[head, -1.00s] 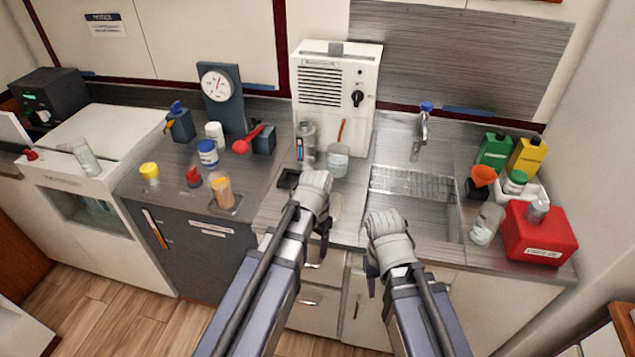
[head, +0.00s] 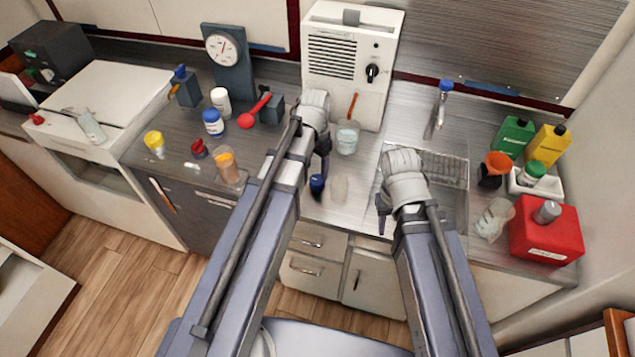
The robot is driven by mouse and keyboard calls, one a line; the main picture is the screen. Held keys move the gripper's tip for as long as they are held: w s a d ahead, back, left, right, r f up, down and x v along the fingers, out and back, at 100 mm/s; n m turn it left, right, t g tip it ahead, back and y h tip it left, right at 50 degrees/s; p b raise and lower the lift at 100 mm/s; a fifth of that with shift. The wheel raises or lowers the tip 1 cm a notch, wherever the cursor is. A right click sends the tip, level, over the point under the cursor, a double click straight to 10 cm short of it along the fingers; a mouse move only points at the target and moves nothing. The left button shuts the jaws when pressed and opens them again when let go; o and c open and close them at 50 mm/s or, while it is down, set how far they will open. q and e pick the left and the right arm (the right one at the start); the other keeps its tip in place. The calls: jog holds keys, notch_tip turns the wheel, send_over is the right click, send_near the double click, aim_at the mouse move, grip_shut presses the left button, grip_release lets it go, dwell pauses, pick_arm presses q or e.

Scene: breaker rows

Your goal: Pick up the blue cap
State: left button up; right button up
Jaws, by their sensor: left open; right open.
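A small dark blue object (head: 317,184), which looks like the blue cap, sits on the counter near its front edge, just below my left gripper in the picture. My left gripper (head: 323,165) is open, with its dark fingers pointing down above the cap; I cannot tell the exact gap. A white jar with a blue lid (head: 213,121) stands further left. My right gripper (head: 383,212) is open and empty over the front left part of the sink. Its fingers are partly hidden by its wrist.
An orange-filled glass (head: 227,167) and a red spoon (head: 254,111) are left. A red box (head: 546,235) and bottles crowd the right.

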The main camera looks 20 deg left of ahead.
aim_at(317, 180)
pick_arm(q)
jog(key=shift+w+f+b, duration=0.15)
jog(key=shift+f+b, duration=1.5)
jog(key=shift+f, duration=0.15)
jog(key=shift+w+f+b, duration=0.15)
jog(key=shift+f+b, duration=1.45)
jog(key=shift+f, duration=0.2)
jog(key=shift+r, duration=0.1)
grip_shut()
jog(key=shift+r, duration=0.1)
notch_tip(317, 180, up, 10)
jog(key=p, duration=1)
